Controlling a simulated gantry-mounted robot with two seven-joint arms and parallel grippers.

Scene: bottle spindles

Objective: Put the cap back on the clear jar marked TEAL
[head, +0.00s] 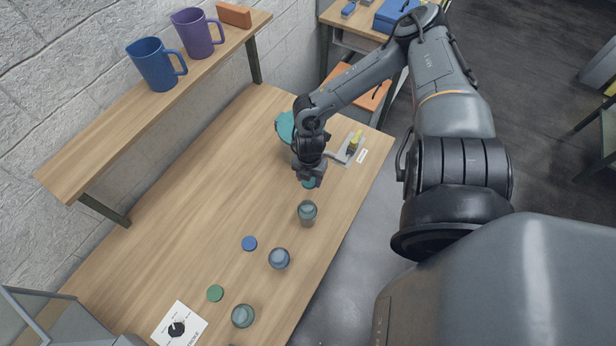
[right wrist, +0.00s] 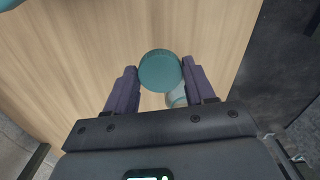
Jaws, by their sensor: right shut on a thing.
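My right gripper (head: 309,181) is shut on a teal cap (right wrist: 160,70), which sits level between its two fingers in the right wrist view. The cap is held above the table, and the gripper points down. A clear teal-tinted jar (head: 307,214) stands upright and open just in front of the gripper in the head view. In the right wrist view part of the jar (right wrist: 178,98) shows below and right of the cap, partly hidden by the cap and a finger. Cap and jar look apart. No marking on the jar is readable. My left gripper is not in view.
A blue-tinted jar (head: 279,259) and blue cap (head: 249,243), and a green-tinted jar (head: 242,316) and green cap (head: 215,293), stand nearer. A teal object (head: 285,126) and a tray with a yellow item (head: 355,141) are behind the gripper. The table's left middle is clear.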

